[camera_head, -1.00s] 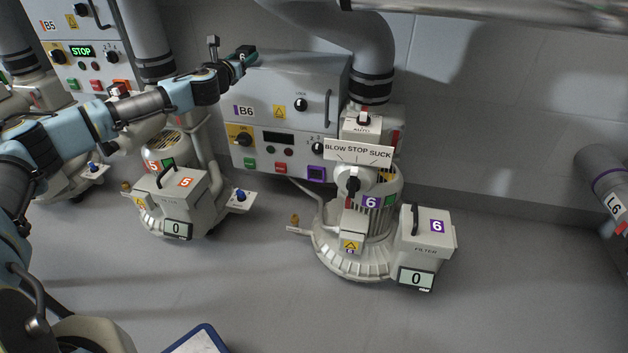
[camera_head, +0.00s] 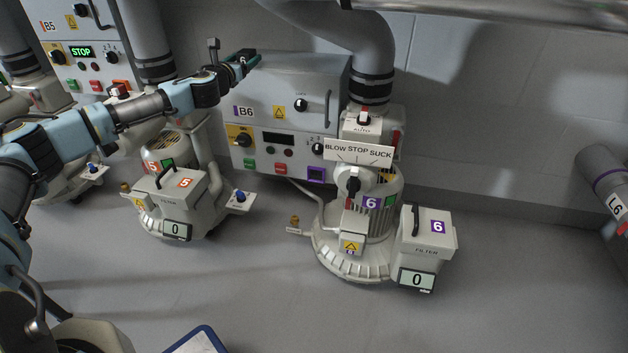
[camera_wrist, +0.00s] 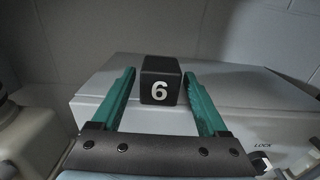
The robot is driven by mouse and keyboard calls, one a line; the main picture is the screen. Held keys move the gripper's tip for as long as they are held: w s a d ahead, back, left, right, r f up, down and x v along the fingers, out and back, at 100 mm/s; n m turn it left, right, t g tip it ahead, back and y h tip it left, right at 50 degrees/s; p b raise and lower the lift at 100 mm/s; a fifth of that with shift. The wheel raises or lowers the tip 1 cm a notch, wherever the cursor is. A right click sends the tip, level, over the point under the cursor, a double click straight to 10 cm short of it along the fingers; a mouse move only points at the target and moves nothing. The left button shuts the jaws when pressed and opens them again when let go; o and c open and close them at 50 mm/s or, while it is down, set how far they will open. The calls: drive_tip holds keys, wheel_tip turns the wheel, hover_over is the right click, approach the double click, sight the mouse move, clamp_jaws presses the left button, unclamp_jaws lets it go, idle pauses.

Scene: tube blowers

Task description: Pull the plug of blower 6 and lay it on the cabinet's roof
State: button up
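The plug of blower 6 is a black block with a white 6 (camera_wrist: 160,80). In the wrist view it sits upright on the grey roof of cabinet B6 (camera_wrist: 95,98). My gripper (camera_wrist: 159,73) is open, with one teal finger on each side of the plug and a visible gap on both sides. In the head view my gripper (camera_head: 241,68) is at the left end of the roof of cabinet B6 (camera_head: 300,72). The plug is small and dark there. The display of cabinet B6 (camera_head: 278,138) is dark. Blower 6 (camera_head: 348,262) stands on the floor in front.
Cabinet B5 (camera_head: 47,26), its display lit with STOP, and blower 5 (camera_head: 165,205) are on the left. A large pipe (camera_head: 372,55) rises right of cabinet B6. Pipe L6 (camera_head: 608,190) is at the far right. The floor in front is mostly clear.

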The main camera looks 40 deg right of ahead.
drive_tip(key=shift+o, duration=0.7)
